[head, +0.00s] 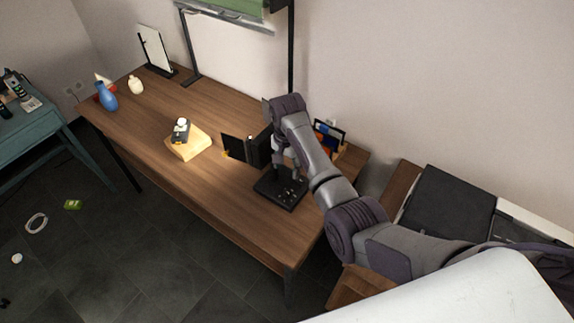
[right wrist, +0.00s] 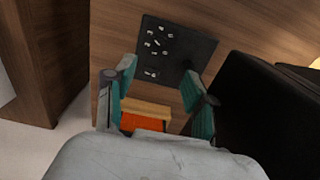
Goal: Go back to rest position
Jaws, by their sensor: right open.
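My right arm reaches in from the right in the head view and bends down over the wooden table (head: 225,205). My right gripper (head: 284,160) hangs above the table near a black plate (head: 281,190). In the right wrist view, the two teal fingers of my right gripper (right wrist: 162,95) stand apart with nothing held between them. The black plate with small white pieces on it (right wrist: 172,48) lies beyond the fingertips. An orange and wooden item (right wrist: 143,122) shows between the fingers, lower in the picture. My left gripper is not in view.
A black box-like thing (head: 240,148) stands beside my gripper. A wooden block (head: 188,144) bears a small device (head: 182,129). A blue bottle (head: 107,95) and a cream bottle (head: 136,85) stand at the far left. The table's front left is clear.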

